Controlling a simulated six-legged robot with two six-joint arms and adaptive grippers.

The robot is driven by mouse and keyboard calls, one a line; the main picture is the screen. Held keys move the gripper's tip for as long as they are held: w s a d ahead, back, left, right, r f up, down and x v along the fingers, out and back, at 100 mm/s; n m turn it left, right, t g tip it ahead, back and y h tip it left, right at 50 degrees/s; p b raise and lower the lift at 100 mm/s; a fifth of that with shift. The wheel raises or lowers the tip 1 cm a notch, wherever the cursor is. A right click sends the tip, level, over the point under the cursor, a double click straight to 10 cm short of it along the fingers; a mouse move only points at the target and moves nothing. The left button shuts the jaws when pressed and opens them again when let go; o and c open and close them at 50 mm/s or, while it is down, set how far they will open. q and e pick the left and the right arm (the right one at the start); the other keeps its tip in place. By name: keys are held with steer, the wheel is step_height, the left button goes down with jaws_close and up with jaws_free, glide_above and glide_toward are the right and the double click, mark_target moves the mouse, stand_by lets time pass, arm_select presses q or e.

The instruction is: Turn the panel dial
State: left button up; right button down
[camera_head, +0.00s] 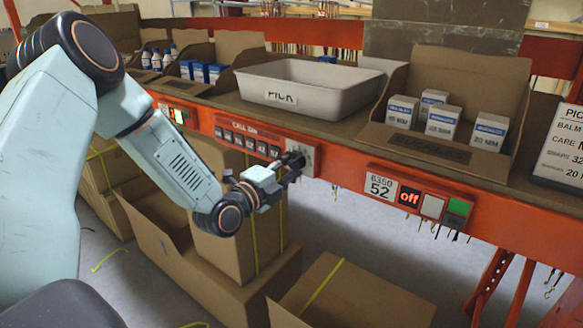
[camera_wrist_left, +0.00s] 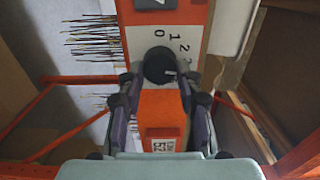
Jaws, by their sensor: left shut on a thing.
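The panel dial (camera_head: 296,160) is a dark round knob on a light plate set in the orange shelf beam. In the left wrist view the dial (camera_wrist_left: 159,66) has a pale pointer mark, and the printed numbers 0, 1 and 2 show around its upper side. My left gripper (camera_head: 290,170) reaches in from the left and is shut on the dial. In the left wrist view its two fingers (camera_wrist_left: 160,84) sit on either side of the dial. The fingers partly hide the dial in the head view. My right gripper is not in view.
Above the beam stand a grey PICK tray (camera_head: 310,110) and an open carton (camera_head: 455,75) with several small white boxes. A label panel (camera_head: 385,187) reading 52 and off sits to the right. Cardboard boxes (camera_head: 200,280) stand below.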

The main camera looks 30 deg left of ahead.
mark_target(293, 164)
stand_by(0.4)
arm_select(q)
steer(key=o, duration=1.1)
steer(key=shift+a, duration=0.1)
steer(key=shift+o, duration=0.2)
steer(key=shift+s, duration=0.15)
steer(key=shift+s, duration=0.2)
steer(key=s, duration=0.3)
steer(key=shift+s+a, duration=0.1)
steer(key=shift+a, duration=0.2)
steer(key=shift+s+d, duration=0.1)
steer(key=shift+s, duration=1.65)
